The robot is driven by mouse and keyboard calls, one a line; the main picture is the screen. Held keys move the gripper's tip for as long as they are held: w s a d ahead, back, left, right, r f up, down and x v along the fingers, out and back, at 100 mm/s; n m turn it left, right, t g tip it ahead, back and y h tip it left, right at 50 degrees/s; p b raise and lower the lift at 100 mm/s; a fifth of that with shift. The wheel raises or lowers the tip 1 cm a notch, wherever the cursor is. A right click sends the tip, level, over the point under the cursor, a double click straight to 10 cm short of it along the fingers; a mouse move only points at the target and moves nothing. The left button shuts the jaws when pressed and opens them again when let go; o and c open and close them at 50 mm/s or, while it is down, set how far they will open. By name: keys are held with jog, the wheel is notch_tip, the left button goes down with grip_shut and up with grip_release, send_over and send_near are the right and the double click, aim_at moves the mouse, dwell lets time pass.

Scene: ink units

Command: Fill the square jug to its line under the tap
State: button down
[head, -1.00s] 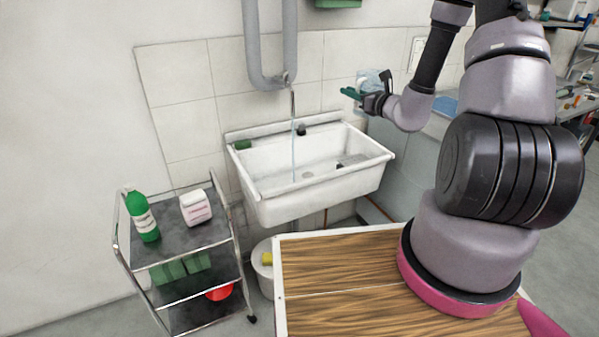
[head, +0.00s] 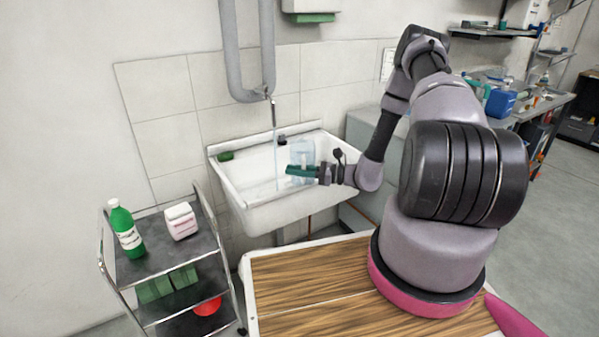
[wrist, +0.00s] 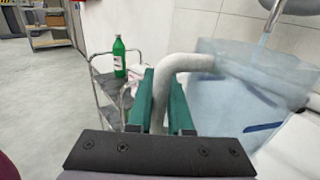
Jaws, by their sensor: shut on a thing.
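My gripper (head: 301,171), with green fingers, is shut on the pale handle (wrist: 186,63) of the clear square jug (head: 302,152). It holds the jug roughly upright over the right part of the sink (head: 247,204). In the wrist view the jug (wrist: 225,90) fills the right side, with a dark blue line (wrist: 263,127) on its wall. The tap spout (head: 271,99) hangs on the wall pipe, and a thin water stream (head: 276,150) runs from it. In the head view the stream falls left of the jug. I cannot make out any water level inside the jug.
A metal trolley (head: 155,258) stands left of the sink, with a green bottle (head: 125,228) and a white container (head: 181,221) on top. A wooden tabletop (head: 312,298) is in front.

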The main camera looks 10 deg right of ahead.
jog(key=w+a+f, duration=0.3)
jog(key=w+a, duration=0.5)
jog(key=w, duration=0.4)
jog(key=shift+w+f, duration=0.35)
jog(key=shift+w, duration=0.05)
dwell(6.4)
